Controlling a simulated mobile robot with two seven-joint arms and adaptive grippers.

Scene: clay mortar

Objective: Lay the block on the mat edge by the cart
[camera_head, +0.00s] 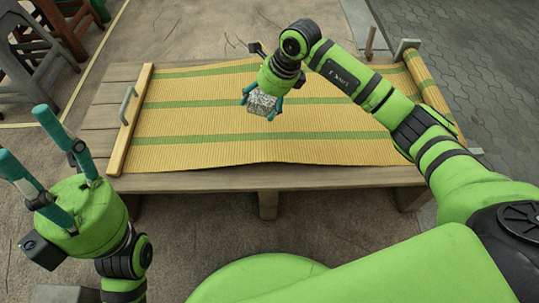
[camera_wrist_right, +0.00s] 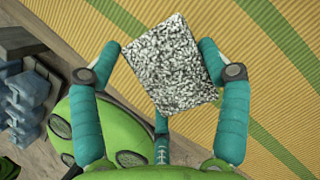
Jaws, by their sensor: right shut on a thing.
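A grey speckled block (camera_head: 260,103) is held between the teal fingers of my right gripper (camera_head: 262,94), over the middle of the mat. In the right wrist view the block (camera_wrist_right: 175,68) sits tilted between the fingertips of my right gripper (camera_wrist_right: 160,62), with mat behind it. I cannot tell its exact height above the mat. The yellow woven mat (camera_head: 200,115) with green stripes is spread on a low wooden table, its right end rolled up. My left gripper (camera_head: 26,135) is open and empty, left of the table's front. I cannot make out a cart.
The wooden table (camera_head: 320,180) shows bare planks along its front and left. A wooden bar (camera_head: 130,125) with a metal handle (camera_head: 128,104) lies along the mat's left edge. Dark wooden stools (camera_head: 40,45) stand at the upper left. Grey paving lies to the right.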

